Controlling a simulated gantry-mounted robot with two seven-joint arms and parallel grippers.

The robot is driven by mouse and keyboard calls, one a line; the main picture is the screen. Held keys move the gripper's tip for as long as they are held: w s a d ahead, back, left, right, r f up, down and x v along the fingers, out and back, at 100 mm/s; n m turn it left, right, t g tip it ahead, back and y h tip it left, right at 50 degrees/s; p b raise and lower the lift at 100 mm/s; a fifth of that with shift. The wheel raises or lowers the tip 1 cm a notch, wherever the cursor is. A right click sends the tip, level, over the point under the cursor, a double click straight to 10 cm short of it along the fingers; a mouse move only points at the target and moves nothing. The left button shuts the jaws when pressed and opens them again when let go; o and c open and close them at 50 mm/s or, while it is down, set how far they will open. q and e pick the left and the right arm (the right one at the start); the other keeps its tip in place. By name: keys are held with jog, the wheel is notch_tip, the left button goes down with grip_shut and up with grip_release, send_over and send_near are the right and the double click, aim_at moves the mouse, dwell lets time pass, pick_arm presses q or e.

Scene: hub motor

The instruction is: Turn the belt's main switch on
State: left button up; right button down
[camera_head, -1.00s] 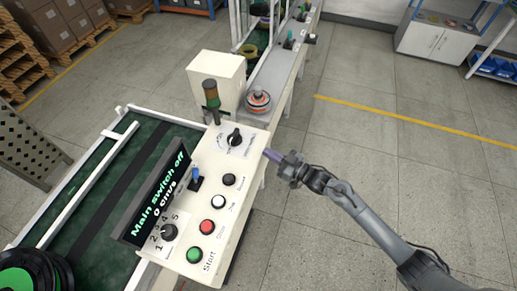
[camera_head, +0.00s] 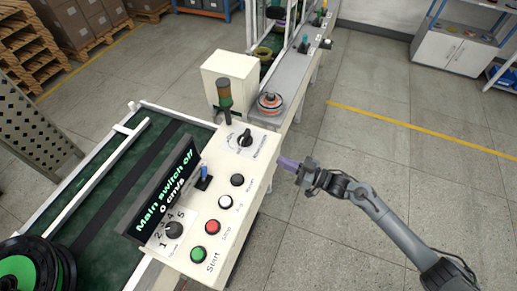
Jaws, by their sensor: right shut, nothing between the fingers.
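The white control panel (camera_head: 222,208) stands at the belt's edge. At its far end is a black rotary knob (camera_head: 245,138) on a printed dial; its small label is too blurred to read. The display (camera_head: 166,194) reads "Main switch off" and "0 cm/s". My right gripper (camera_head: 287,163) is shut and empty, its purple-grey fingers pointing left towards the panel. It is just right of the panel's far right edge, apart from the knob. My left gripper is not in view.
The panel also holds a blue lever (camera_head: 204,173), a numbered speed knob (camera_head: 174,230), and black, white, red and green buttons (camera_head: 198,254). A signal tower (camera_head: 224,95) and white box (camera_head: 229,79) stand behind. Open floor lies to the right.

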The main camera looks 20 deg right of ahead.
aim_at(245, 140)
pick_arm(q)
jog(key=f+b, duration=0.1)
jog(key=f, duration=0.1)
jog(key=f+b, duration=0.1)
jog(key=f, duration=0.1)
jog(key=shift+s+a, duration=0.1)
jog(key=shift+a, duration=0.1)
pick_arm(e)
jog(key=w+d+n, duration=0.1)
jog(key=w+d+n+g, duration=0.1)
jog(key=shift+d+y, duration=0.4)
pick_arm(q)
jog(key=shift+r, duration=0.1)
pick_arm(e)
jog(key=b+x, duration=0.1)
jog(key=x, duration=1.1)
jog(key=shift+w+a, duration=0.25)
jog(key=shift+a, duration=0.05)
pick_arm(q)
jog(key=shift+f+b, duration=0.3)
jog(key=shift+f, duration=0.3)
pick_arm(e)
jog(key=shift+w+a, duration=0.4)
